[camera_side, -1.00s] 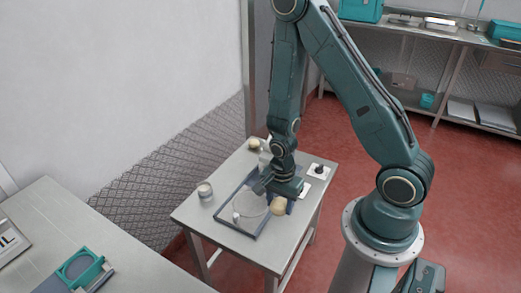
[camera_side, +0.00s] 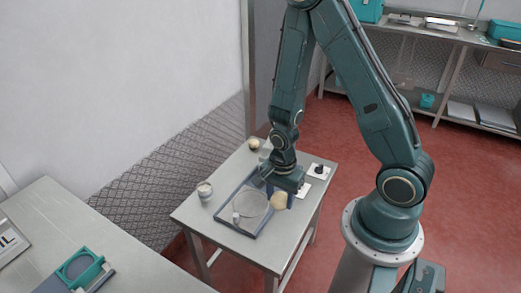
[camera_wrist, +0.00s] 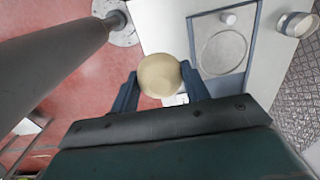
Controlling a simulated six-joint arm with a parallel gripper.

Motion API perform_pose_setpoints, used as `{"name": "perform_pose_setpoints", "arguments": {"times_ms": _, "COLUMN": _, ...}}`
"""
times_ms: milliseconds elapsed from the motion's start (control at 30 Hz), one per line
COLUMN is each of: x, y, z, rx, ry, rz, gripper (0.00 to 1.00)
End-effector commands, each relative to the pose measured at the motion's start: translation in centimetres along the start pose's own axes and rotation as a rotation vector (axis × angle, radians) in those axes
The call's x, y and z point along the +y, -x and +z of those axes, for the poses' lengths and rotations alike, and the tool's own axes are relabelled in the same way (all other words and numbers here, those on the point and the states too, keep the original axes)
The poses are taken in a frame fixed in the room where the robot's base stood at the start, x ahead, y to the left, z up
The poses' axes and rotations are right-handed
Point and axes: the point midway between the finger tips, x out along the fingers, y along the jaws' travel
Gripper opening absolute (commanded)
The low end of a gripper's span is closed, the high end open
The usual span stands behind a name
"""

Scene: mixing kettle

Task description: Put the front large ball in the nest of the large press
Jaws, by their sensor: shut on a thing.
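A large tan ball (camera_wrist: 159,76) sits between the two blue fingers of my gripper (camera_wrist: 159,70) in the wrist view. My gripper is shut on it. In the side view the ball (camera_side: 279,201) shows below the front of my gripper (camera_side: 283,188), over the right edge of the tray on the small table. Another tan ball (camera_side: 254,145) is at the table's far end. I cannot make out for sure which fixture is the large press or its nest; my arm hides part of the table's far half.
A blue-framed tray (camera_side: 229,224) with a grey disc and a small white piece (camera_side: 237,217) lies on the table (camera_side: 187,212). A cup (camera_side: 204,190) stands left of it. A white plate with a black knob (camera_side: 318,171) is at the right edge.

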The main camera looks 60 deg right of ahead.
Motion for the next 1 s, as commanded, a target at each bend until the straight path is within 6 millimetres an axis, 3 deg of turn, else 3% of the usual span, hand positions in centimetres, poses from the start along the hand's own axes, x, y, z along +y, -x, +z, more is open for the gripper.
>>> {"name": "perform_pose_setpoints", "arguments": {"times_ms": 367, "x": -1.9, "y": -0.9, "z": -0.7, "rx": 0.0, "ry": 0.0, "rz": 0.0, "gripper": 0.23}}
{"name": "perform_pose_setpoints", "arguments": {"times_ms": 1000, "x": -12.9, "y": -7.8, "z": -6.6, "rx": 0.0, "ry": -0.002, "rz": 0.001, "gripper": 0.23}}
